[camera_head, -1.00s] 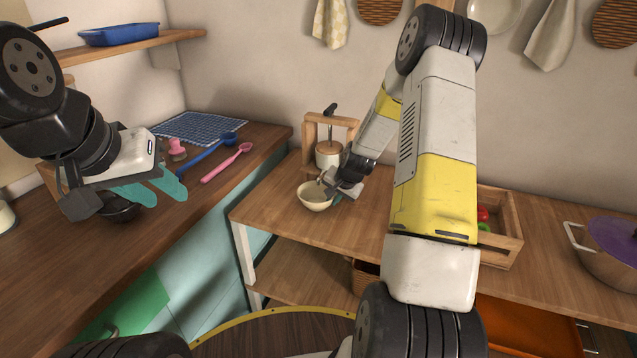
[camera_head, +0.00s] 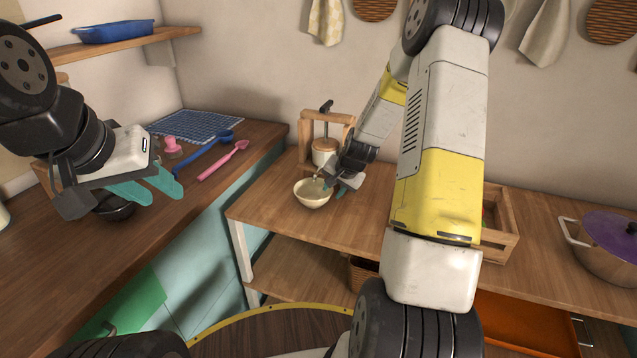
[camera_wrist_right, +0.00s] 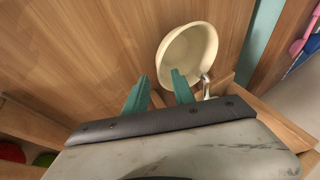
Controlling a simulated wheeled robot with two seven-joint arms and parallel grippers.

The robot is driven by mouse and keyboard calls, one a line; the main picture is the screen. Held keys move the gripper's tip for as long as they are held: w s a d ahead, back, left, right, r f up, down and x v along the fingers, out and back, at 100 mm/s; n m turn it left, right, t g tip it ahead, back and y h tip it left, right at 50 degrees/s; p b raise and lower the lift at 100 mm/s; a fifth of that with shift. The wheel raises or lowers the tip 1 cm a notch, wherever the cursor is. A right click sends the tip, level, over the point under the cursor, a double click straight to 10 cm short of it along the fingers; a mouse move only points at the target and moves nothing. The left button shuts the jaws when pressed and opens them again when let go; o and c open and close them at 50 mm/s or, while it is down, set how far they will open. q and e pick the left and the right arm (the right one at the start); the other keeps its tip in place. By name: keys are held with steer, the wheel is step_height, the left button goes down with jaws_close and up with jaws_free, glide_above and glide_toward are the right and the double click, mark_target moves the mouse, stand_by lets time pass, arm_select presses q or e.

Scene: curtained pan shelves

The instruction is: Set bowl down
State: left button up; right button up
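The cream bowl (camera_head: 312,196) sits upright on the wooden table (camera_head: 275,215), near its left end. It also shows in the right wrist view (camera_wrist_right: 190,55), where its inside is visible. My right gripper (camera_head: 342,187) is just right of the bowl and low over the table. Its two teal fingers (camera_wrist_right: 160,82) are spread, with a gap between them, and the tips are close to the bowl's rim. I cannot tell if one finger still touches the rim. My left gripper (camera_head: 155,188) is open above the left counter, over a dark bowl (camera_head: 117,211) that it partly hides.
A wooden press stand (camera_head: 325,140) with a white pot stands behind the bowl. A wooden crate (camera_head: 500,235) and a pot with a purple lid (camera_head: 605,245) are to the right. Blue (camera_head: 205,152) and pink (camera_head: 222,163) utensils lie on the left counter.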

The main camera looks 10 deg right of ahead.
steer(key=s+a+r+n, duration=0.25)
steer(key=s+r, duration=0.45)
steer(key=r, duration=0.4)
steer(key=s+a+r+n, duration=0.2)
steer(key=s+a+r, duration=0.1)
steer(key=s+r, duration=0.65)
steer(key=s+a+r+n, duration=0.1)
steer(key=s+r+n, duration=0.1)
steer(key=s+r, duration=0.2)
steer(key=s+a+r+n, duration=0.2)
steer(key=s+r, duration=0.1)
steer(key=s, duration=0.8)
steer(key=shift+s+r+y, duration=0.15)
steer(key=shift+r+y, duration=0.2)
steer(key=shift+y, duration=0.05)
